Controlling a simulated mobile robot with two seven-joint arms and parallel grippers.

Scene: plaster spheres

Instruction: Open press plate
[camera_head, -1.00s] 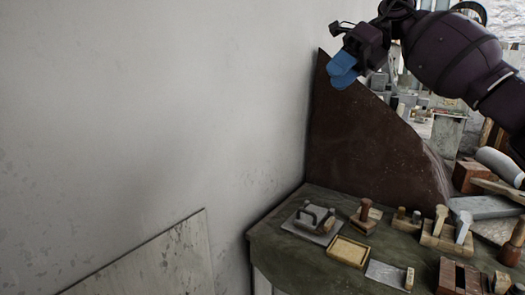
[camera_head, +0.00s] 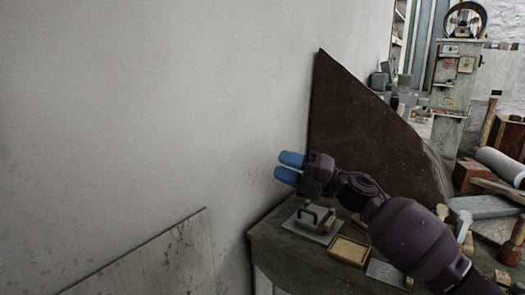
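The press plate (camera_head: 309,222) is a flat grey metal piece with a dark upright handle (camera_head: 313,212). It lies on the left part of the dark green workbench (camera_head: 272,237). It looks lowered and flat, though my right gripper's arm passes close to it in the picture. My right gripper (camera_head: 287,168), with two blue fingers, hangs above and to the left of the plate. A narrow gap shows between its fingers and nothing is held there. My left gripper is not in view.
A shallow wooden tray (camera_head: 347,252) sits right of the press plate. A large brown slanted board (camera_head: 360,125) stands behind the bench. A pale wall (camera_head: 150,110) runs along the left. A pale panel (camera_head: 165,262) leans at lower left. Tools crowd the bench's right side.

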